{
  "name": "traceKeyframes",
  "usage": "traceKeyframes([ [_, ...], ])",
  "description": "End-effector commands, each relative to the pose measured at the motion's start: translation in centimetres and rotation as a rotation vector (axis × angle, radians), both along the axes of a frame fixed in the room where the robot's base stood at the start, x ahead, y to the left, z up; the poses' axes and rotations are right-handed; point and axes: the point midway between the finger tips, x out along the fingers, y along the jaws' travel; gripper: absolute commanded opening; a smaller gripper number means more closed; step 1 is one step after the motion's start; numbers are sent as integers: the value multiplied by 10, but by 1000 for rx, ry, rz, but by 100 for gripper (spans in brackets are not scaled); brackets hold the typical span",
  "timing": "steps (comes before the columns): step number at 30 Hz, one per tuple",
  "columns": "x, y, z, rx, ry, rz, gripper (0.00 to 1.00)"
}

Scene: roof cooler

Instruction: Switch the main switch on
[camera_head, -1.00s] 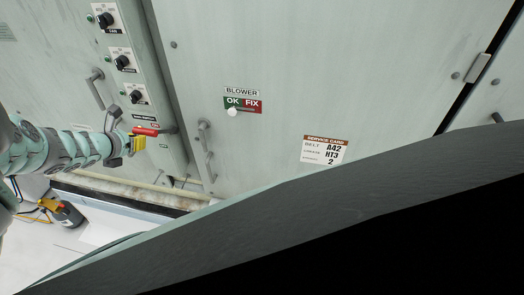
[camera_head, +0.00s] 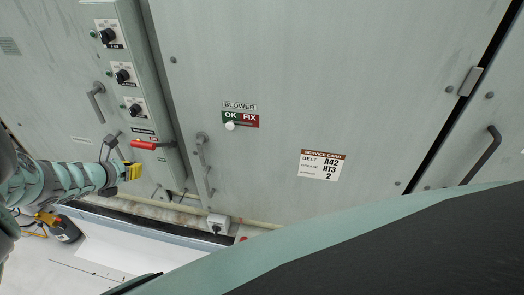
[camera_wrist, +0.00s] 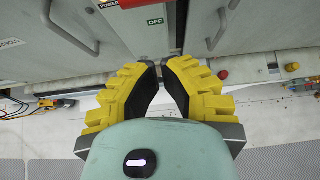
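The main switch shows as a red handle (camera_head: 147,145) low on the control panel at left in the head view, lying roughly level. In the wrist view part of the red handle (camera_wrist: 131,3) shows at the top edge, above an OFF label (camera_wrist: 155,22). My gripper (camera_head: 134,171) has yellow fingers and sits just below and left of the handle, apart from it. In the wrist view the gripper (camera_wrist: 160,65) has its dark fingertips drawn together, with nothing seen between them. The rest of the handle is cut off there.
Several black knobs (camera_head: 123,76) sit above the handle on the panel. A grey door handle (camera_head: 96,102) is to its left. A blower sign (camera_head: 240,118) and door handles are to the right. A small grey box (camera_head: 217,224) stands low by the cabinet base.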

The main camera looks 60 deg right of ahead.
Motion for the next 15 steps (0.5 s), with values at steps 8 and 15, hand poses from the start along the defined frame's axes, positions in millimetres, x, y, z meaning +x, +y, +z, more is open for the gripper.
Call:
traceKeyframes([
  [8, -3, 11, 23, 4, -2, 2, 0],
  [15, -4, 19, 43, 4, -7, 4, 0],
])
